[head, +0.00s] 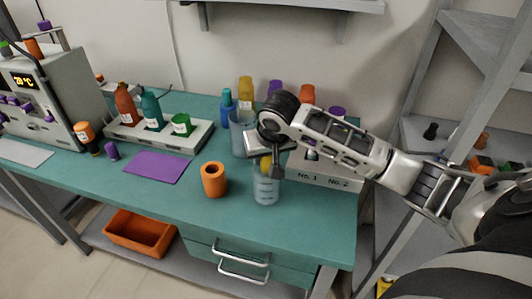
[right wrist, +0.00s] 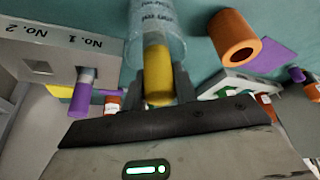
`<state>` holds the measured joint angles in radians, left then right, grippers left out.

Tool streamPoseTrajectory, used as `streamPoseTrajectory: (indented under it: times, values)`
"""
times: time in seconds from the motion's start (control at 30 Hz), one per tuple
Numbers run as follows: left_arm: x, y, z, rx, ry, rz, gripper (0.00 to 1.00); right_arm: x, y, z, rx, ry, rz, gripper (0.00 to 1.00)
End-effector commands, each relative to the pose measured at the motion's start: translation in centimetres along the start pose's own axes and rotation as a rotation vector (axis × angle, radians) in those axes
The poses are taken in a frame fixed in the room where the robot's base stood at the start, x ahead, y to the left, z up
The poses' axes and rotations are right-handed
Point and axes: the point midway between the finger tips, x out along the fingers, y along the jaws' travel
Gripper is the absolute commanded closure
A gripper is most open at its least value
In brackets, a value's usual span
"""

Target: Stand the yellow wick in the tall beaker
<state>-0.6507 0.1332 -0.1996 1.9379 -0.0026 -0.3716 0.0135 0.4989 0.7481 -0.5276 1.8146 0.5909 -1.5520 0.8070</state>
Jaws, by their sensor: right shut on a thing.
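The yellow wick (right wrist: 157,76) is a short yellow cylinder held between the fingers of my right gripper (head: 271,166). In the head view only a small part of the wick (head: 265,164) shows, and the fingers hide the rest. A clear marked beaker (head: 265,191) stands upright on the bench directly below the gripper. In the right wrist view the wick's far end overlaps the mouth of the beaker (right wrist: 155,20) and appears to be just inside its rim. Whether it touches the beaker cannot be told. My left gripper is not in view.
An orange hollow cylinder (head: 213,179) stands close left of the beaker. Another clear vessel (head: 239,138) stands behind it. A box marked No. 1 and No. 2 (head: 325,180) is at the right. A purple mat (head: 155,167) and a bottle rack (head: 195,137) lie left.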

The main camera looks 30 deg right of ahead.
Motion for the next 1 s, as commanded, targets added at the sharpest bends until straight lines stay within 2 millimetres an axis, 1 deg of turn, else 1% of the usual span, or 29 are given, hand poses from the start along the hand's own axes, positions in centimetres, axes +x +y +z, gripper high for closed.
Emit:
streamPoseTrajectory:
  times: [0.17,0.2,0.27,0.53,0.67,0.77,1.0]
  values:
    - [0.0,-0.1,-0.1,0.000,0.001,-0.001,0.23,0.3,0.0,0.1,0.000,0.000,0.000,0.97]
    - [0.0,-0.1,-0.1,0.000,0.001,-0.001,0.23,0.3,0.0,0.1,0.000,-0.001,0.000,0.66]
    - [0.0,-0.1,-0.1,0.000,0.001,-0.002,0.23,0.3,0.0,0.1,0.000,-0.001,0.000,0.51]
    - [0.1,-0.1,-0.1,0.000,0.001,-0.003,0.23,0.2,0.0,0.1,0.000,0.000,-0.001,0.50]
    - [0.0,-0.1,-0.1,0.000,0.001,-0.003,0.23,-0.8,0.0,-0.5,0.001,0.005,-0.001,0.50]
    - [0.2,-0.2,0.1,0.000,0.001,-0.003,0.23,-2.4,0.0,-0.5,0.001,0.004,-0.003,0.50]
    - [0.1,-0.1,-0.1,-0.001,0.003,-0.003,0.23,-8.0,0.0,-0.5,0.000,0.006,-0.002,0.50]
